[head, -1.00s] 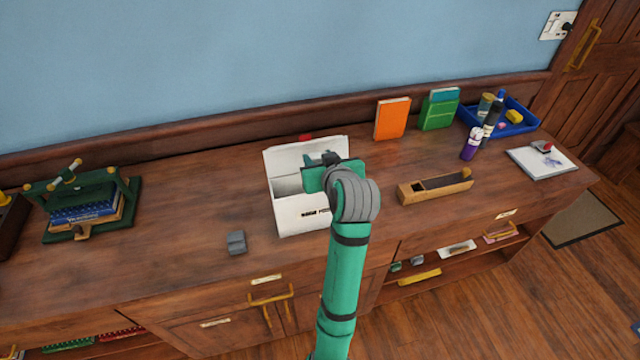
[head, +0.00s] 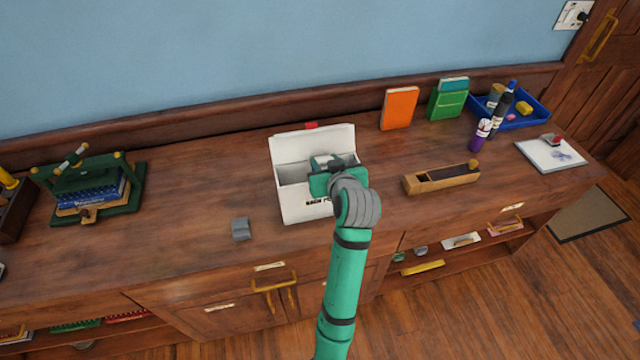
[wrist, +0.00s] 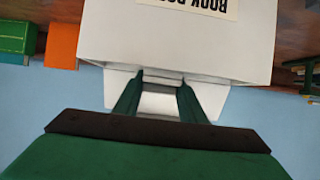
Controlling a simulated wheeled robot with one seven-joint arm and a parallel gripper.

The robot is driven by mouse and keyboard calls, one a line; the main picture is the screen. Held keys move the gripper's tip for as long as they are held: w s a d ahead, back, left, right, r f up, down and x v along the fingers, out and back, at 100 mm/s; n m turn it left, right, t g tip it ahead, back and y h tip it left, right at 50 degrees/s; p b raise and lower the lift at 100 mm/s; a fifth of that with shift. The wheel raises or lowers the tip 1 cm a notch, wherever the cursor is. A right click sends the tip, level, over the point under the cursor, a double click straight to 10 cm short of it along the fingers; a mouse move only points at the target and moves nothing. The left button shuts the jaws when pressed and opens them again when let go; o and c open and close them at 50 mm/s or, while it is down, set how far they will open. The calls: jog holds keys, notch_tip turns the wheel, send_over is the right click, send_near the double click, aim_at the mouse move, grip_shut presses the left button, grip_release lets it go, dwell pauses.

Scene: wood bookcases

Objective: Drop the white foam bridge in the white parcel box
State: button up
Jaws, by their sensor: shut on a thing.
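The white parcel box (head: 296,208) stands on the wooden cabinet top with its lid raised at the back and its top open. It also shows upside down in the wrist view (wrist: 170,45), with a label on its front. My gripper (head: 326,162) is over the box opening. In the wrist view its two dark green fingers (wrist: 158,92) are shut on a white piece, the white foam bridge (wrist: 158,104). Only a small part of the bridge shows between the fingers. In the head view my gripper and arm hide the bridge and the box's right front.
A small grey block (head: 241,229) lies left of the box. A wooden plane-like tool (head: 440,180) lies to its right. An orange book (head: 399,108) and green book (head: 447,103) stand behind. A blue tray (head: 535,116) is far right, a green press (head: 98,190) far left.

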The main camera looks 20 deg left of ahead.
jog(key=o, duration=1.1)
jog(key=v, duration=1)
jog(key=shift+s+d+r, duration=0.15)
jog(key=shift+s+d, duration=0.05)
jog(key=shift+s, duration=0.1)
jog(key=shift+w, duration=0.1)
